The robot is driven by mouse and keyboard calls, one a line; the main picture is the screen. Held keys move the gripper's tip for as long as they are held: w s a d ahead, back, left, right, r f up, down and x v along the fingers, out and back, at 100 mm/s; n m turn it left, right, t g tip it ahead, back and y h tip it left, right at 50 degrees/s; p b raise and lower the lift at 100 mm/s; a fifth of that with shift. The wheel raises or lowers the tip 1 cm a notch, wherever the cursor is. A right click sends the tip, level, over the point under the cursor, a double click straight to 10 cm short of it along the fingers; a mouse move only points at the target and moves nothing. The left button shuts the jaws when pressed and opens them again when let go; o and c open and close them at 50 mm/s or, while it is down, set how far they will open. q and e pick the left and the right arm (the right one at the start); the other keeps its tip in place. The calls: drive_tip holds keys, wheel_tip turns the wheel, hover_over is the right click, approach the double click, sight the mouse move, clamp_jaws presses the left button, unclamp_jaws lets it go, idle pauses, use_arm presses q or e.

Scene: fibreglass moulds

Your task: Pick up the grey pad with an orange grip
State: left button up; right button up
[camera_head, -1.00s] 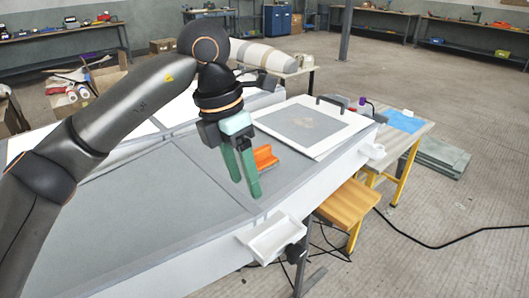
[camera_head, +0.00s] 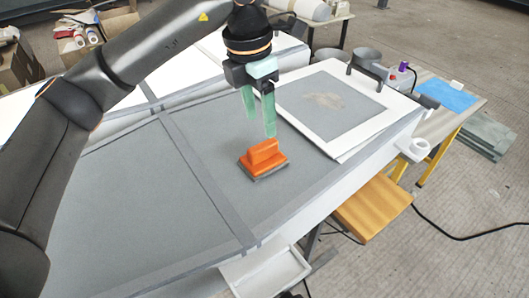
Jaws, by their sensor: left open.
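The grey pad with an orange grip (camera_head: 263,158) lies on the grey mould surface (camera_head: 120,200), a little left of the white-framed panel. Its orange grip stands up, and the grey pad shows as a thin edge beneath. My left gripper (camera_head: 259,126) is open and empty, with green fingers pointing down. Its fingers appear just above and behind the orange grip in the picture; I cannot tell the exact gap. My right gripper is not in view.
A white-framed panel (camera_head: 290,98) with a grey centre lies right of the pad. A white tray (camera_head: 268,272) hangs at the table's front edge. A wooden stool (camera_head: 372,207) and a side table with a blue sheet (camera_head: 447,96) stand to the right. The mould surface left of the pad is clear.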

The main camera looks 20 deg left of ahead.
sight(263, 144)
use_arm(q)
drive_tip(key=f, duration=0.5)
drive_tip(key=w+f, duration=0.1)
drive_tip(key=f, duration=0.2)
drive_tip(key=shift+d+f+p, duration=0.15)
drive_tip(key=shift+f+p, duration=0.05)
drive_tip(key=shift+p, duration=0.15)
clamp_jaws()
